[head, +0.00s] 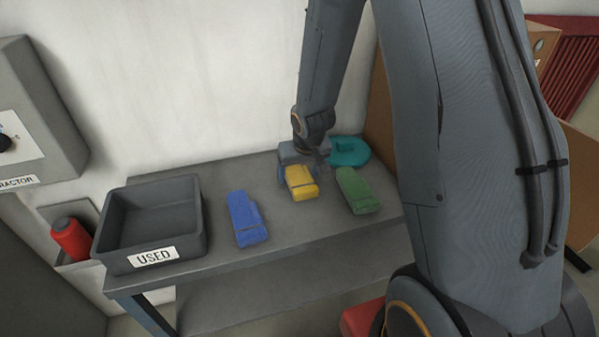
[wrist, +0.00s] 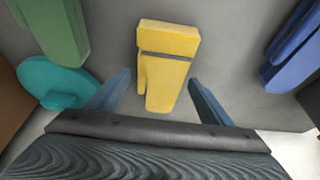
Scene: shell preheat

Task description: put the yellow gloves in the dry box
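The yellow gloves (head: 301,183) lie on the grey shelf top between the blue gloves and the green gloves. They also show in the middle of the wrist view (wrist: 166,62), with a dark band across them. My gripper (wrist: 158,100) is open, its two fingers on either side of the lower part of the yellow gloves, with gaps between.
Blue gloves (head: 246,218) lie to the left and green gloves (head: 356,190) close on the right. A teal item (head: 349,151) sits behind the green gloves. A red cylinder (head: 71,239) is in a wall holder at the far left. Bare shelf lies between bin and blue gloves.

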